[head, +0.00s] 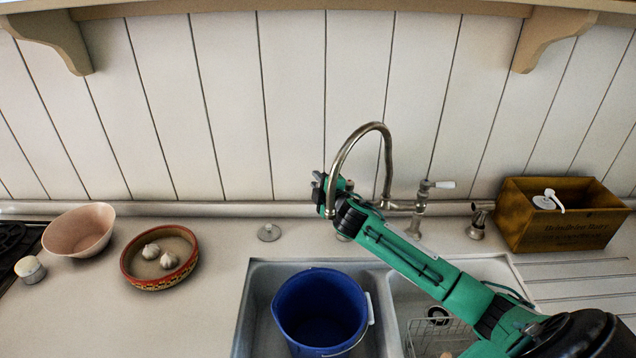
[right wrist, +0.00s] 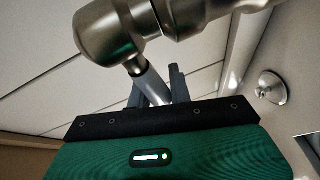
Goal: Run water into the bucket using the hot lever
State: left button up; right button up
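The blue bucket (head: 322,310) stands in the left sink basin, and its visible inside looks empty. The curved metal spout (head: 360,130) ends above and behind the bucket; no water stream shows. One tap lever with a white handle (head: 440,184) stands right of the spout. My right gripper (head: 320,184) is left of the spout, over the other tap, which it mostly hides. In the right wrist view, a pale lever handle (right wrist: 153,82) runs from a metal tap body (right wrist: 108,35) between my grey fingers (right wrist: 160,88); contact is unclear. No hot marking is readable. My left gripper is out of view.
A wooden box (head: 560,228) stands right of the taps. A wire rack (head: 440,338) is in the right basin. A pink bowl (head: 78,230) and a dish (head: 150,282) with garlic stand left. My right arm crosses the right basin close to the spout.

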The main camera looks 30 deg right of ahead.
grip_shut()
jog(key=shift+s+y, duration=0.1)
jog(key=shift+y, duration=0.2)
jog(key=shift+s+a+f+n+g+y+p, duration=0.1)
jog(key=shift+s+a+n+g+y+p, duration=0.5)
jog(key=shift+n+y, duration=0.9)
jog(key=shift+s+a+r+n+g+y+p, duration=0.15)
jog(key=shift+s+n+y+p, duration=0.75)
jog(key=shift+y, duration=1.05)
jog(key=shift+s+a+f+n+g+y+p, duration=0.15)
jog(key=shift+s+a+n+g+y+p, duration=0.25)
jog(key=shift+s+n+y, duration=0.9)
jog(key=shift+w+y, duration=0.3)
jog(key=shift+y, duration=0.15)
jog(key=o, duration=0.6)
grip_release()
